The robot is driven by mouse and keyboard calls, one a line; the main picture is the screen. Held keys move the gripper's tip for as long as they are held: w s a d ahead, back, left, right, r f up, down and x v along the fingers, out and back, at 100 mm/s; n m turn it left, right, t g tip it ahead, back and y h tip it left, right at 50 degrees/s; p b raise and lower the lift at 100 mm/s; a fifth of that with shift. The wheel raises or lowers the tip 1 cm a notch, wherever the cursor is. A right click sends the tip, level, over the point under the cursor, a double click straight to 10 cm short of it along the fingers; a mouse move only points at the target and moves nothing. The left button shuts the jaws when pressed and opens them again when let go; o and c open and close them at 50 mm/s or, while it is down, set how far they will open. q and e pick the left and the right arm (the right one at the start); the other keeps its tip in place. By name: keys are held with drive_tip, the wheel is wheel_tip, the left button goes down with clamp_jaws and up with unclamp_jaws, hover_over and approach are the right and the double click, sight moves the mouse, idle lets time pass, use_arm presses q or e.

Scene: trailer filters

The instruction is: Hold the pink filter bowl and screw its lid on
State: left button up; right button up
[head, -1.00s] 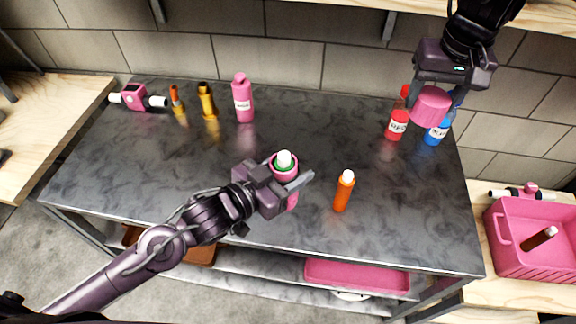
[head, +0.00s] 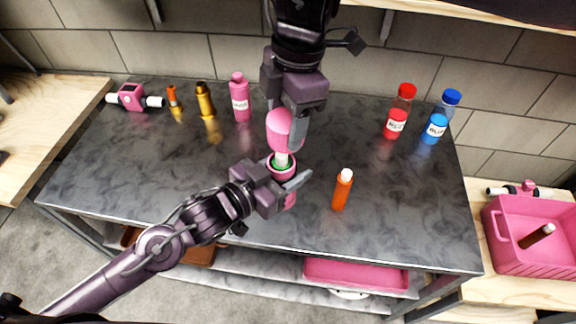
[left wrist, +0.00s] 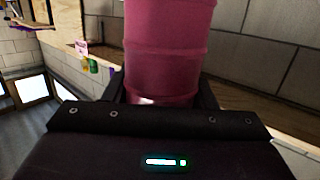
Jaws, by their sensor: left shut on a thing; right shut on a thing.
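The pink filter bowl (head: 289,201) is upright in my left gripper (head: 290,184), which is shut around it above the front middle of the dark table (head: 400,215). A white cartridge (head: 281,160) with a green ring shows in its open top. The pink lid (head: 284,128) is in my right gripper (head: 296,128), which is shut on it. The lid is just above the bowl, close over the cartridge's tip; whether they touch I cannot tell. In the left wrist view the bowl (left wrist: 168,50) fills the upper middle between the fingers.
Red (head: 398,112) and blue (head: 440,118) bottles stand back right. A pink bottle (head: 240,98), brass housings (head: 205,100) and a pink filter head (head: 132,97) line the back left. A pink crate (head: 530,240) is at right.

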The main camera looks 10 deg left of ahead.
sight(281, 155)
drive_tip(key=shift+s+a+n, duration=0.35)
drive_tip(key=shift+a+n, duration=0.05)
drive_tip(key=shift+n, duration=0.2)
drive_tip(key=shift+f, duration=0.25)
drive_tip(key=shift+f, duration=1.85)
drive_tip(key=shift+f, duration=0.85)
drive_tip(key=shift+f, duration=0.55)
drive_tip(key=shift+m, duration=1.7)
drive_tip(key=o, duration=1)
drive_tip(key=shift+c, duration=0.2)
